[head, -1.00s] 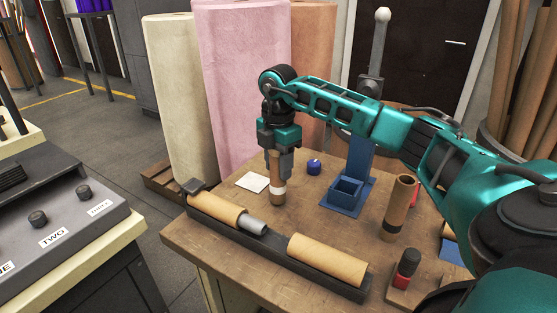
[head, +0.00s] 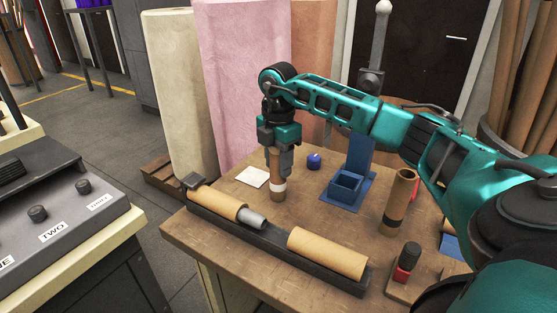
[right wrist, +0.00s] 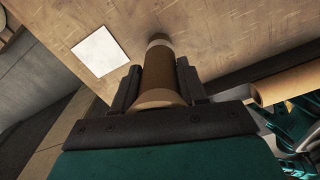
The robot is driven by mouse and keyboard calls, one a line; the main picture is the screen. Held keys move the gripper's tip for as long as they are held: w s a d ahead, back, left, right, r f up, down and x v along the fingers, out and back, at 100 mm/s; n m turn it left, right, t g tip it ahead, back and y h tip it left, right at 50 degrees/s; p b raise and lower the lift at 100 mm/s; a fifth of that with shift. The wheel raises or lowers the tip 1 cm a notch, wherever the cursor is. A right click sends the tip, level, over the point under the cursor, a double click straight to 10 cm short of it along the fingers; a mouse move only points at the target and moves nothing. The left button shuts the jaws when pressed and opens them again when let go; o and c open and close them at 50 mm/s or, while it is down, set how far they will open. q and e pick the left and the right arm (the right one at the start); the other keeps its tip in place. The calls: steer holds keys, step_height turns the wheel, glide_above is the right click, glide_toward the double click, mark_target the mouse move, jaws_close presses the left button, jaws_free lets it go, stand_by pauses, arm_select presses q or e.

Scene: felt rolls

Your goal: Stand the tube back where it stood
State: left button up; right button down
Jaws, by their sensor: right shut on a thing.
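A brown cardboard tube with a white band (head: 278,187) stands upright at the table's far left part, behind the dark rack. My right gripper (head: 278,163) points down and is shut on its upper part. In the right wrist view the tube (right wrist: 159,75) sits between the two fingers, its far end at or very near the wood. I cannot tell for sure whether it touches. Another brown tube with a dark band (head: 398,200) stands upright on the right of the table. My left gripper is not in view.
A dark rack (head: 268,237) with two tan rolls runs along the table's front. A white card (head: 252,177), a small blue round thing (head: 314,161) and a blue stand with a square socket (head: 347,188) are near the gripper. A red-and-black stamp-like thing (head: 405,262) stands at front right.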

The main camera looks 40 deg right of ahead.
steer(key=shift+f, duration=0.1)
steer(key=c, duration=0.5)
jaws_free()
step_height(320, 180, up, 13)
steer(key=shift+f+p, duration=0.1)
steer(key=shift+p, duration=0.55)
